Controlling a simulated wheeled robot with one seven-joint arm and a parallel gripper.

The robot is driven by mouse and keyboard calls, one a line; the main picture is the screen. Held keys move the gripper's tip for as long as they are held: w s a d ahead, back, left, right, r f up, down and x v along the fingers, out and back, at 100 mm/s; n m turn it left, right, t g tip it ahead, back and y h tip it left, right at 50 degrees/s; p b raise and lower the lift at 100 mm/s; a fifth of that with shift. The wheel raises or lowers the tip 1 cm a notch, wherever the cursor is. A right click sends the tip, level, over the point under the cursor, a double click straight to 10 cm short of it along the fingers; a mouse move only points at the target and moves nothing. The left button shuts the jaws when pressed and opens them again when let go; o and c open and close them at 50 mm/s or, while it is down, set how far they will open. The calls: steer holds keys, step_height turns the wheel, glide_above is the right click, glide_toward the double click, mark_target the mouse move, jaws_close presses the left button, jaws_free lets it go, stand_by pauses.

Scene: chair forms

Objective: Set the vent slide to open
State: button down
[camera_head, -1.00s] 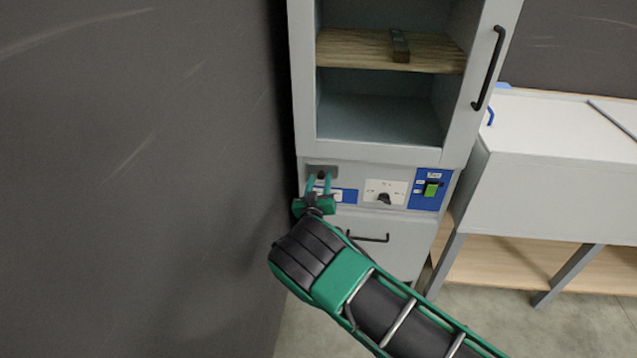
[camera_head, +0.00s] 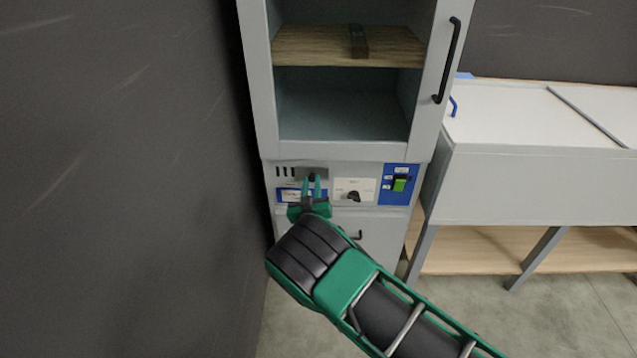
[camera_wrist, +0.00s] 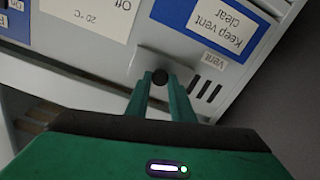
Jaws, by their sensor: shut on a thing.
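The vent slide (camera_head: 320,170) is a grey plate with a small dark knob on the cabinet's control panel. In the head view several dark vent slots (camera_head: 285,172) show uncovered to the left of the plate. My gripper (camera_head: 312,182) reaches up to the panel, its green fingers shut on the knob. Any slots behind the plate are hidden.
A white dial plate (camera_head: 345,185) and a green switch (camera_head: 400,184) are to the right on the panel. A drawer handle (camera_head: 357,235) is below. A dark wall (camera_head: 130,180) stands close on the left. A white bench (camera_head: 540,180) stands at the right.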

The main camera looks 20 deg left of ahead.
steer(key=shift+w+d, duration=0.1)
steer(key=shift+d, duration=0.15)
steer(key=c, duration=1.5)
jaws_free()
steer(key=shift+d, duration=0.1)
steer(key=shift+c, duration=0.2)
steer(key=v, duration=1)
steer(key=shift+s, duration=0.35)
steer(key=shift+f, duration=0.1)
